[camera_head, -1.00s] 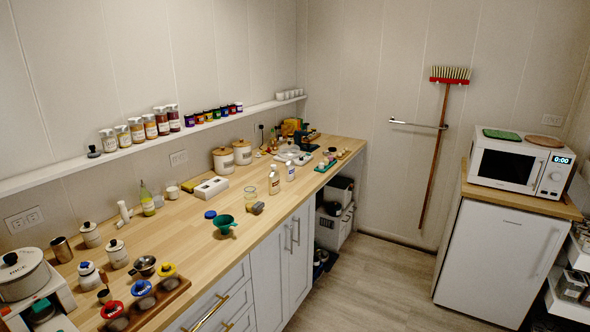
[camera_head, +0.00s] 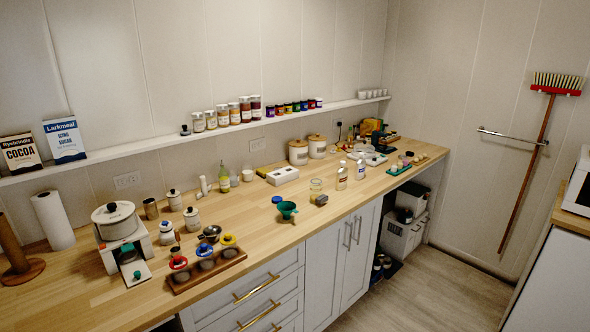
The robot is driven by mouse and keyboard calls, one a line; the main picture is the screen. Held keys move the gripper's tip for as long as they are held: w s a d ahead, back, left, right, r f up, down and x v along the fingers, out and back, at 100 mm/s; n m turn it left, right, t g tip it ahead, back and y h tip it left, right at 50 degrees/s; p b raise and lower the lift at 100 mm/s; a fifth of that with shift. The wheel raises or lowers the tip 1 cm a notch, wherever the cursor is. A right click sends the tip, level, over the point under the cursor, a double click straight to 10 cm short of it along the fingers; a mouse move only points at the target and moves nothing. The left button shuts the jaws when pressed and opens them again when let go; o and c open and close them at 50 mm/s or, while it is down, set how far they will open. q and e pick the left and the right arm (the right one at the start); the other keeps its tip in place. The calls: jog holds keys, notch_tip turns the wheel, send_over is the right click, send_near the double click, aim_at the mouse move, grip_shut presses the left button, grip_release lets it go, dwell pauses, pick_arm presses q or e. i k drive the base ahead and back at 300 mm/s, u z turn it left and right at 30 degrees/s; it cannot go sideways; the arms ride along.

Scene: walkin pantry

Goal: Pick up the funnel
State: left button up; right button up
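A green funnel (camera_head: 287,209) stands near the front edge of the wooden counter (camera_head: 330,206), about the middle of the view. A blue lid (camera_head: 277,199) lies just behind and left of it. A small dark grey object (camera_head: 321,200) and a glass jar (camera_head: 316,187) are to its right, apart from it. Neither of my grippers shows in the head view.
A wooden tray (camera_head: 222,270) with coloured-rim pieces lies to the left along the front edge. White bottles (camera_head: 342,176) stand right of the funnel. Drawers with brass handles (camera_head: 257,288) face the floor. The floor (camera_head: 425,290) is clear at the lower right.

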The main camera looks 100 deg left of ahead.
aim_at(286, 208)
jog(key=u, duration=1.15)
jog(key=i, duration=1.65)
jog(key=u, duration=1.45)
jog(key=i, duration=1.7)
jog(key=u, duration=1.1)
